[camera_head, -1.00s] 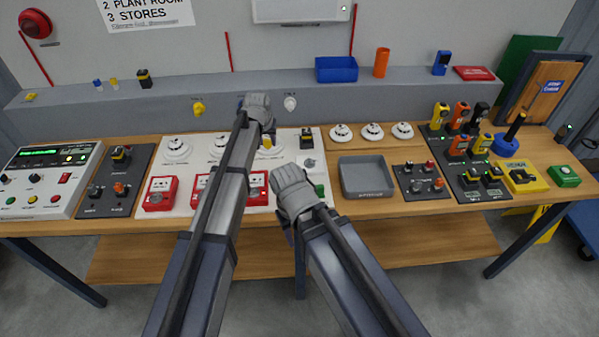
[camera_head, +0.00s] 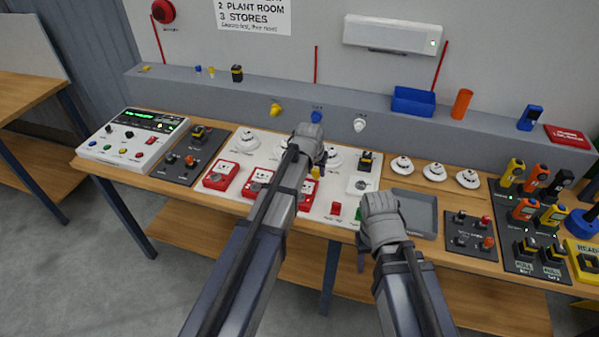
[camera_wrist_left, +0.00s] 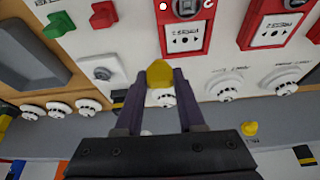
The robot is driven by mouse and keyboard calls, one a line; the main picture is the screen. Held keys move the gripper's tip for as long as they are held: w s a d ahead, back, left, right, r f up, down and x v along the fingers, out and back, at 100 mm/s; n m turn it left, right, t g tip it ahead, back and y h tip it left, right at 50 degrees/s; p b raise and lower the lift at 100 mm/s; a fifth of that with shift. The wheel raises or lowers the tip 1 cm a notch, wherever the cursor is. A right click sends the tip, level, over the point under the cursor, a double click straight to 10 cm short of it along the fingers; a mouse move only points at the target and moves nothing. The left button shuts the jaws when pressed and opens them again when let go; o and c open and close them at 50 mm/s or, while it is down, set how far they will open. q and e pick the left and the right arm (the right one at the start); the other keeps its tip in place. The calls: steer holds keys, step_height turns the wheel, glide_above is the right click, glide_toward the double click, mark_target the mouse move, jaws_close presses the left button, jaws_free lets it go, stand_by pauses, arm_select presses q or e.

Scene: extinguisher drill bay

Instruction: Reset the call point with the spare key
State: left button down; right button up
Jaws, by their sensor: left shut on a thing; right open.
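Red call points stand in a row on the white board: one at the left (camera_head: 221,175), one beside it (camera_head: 257,182) and one partly hidden behind my left arm. Two show in the left wrist view, a nearer one (camera_wrist_left: 185,32) and another (camera_wrist_left: 276,22). My left gripper (camera_head: 314,160) is over the board, shut on a small yellow piece (camera_wrist_left: 160,74). The piece looks like a key head; its lower part is hidden. It is apart from the call points in the picture. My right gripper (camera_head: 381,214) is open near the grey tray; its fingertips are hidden.
Yellow (camera_head: 275,109), blue (camera_head: 316,116) and white (camera_head: 360,124) pieces are on the ledge's front face. White round detectors (camera_head: 435,172) sit behind the grey tray (camera_head: 415,200). A control panel (camera_head: 132,137) is at the left, a dark switch plate (camera_head: 472,232) at the right.

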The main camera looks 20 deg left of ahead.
arm_select(q)
steer(key=s+a, duration=0.4)
steer(key=shift+a+r, duration=0.35)
steer(key=shift+a, duration=0.05)
steer(key=shift+f, duration=0.1)
step_height(320, 180, down, 5)
steer(key=b, duration=0.5)
steer(key=shift+f+b, duration=0.75)
steer(key=shift+f, duration=0.05)
stand_by(1.6)
steer(key=shift+m+h, duration=0.4)
steer(key=shift+m, duration=0.5)
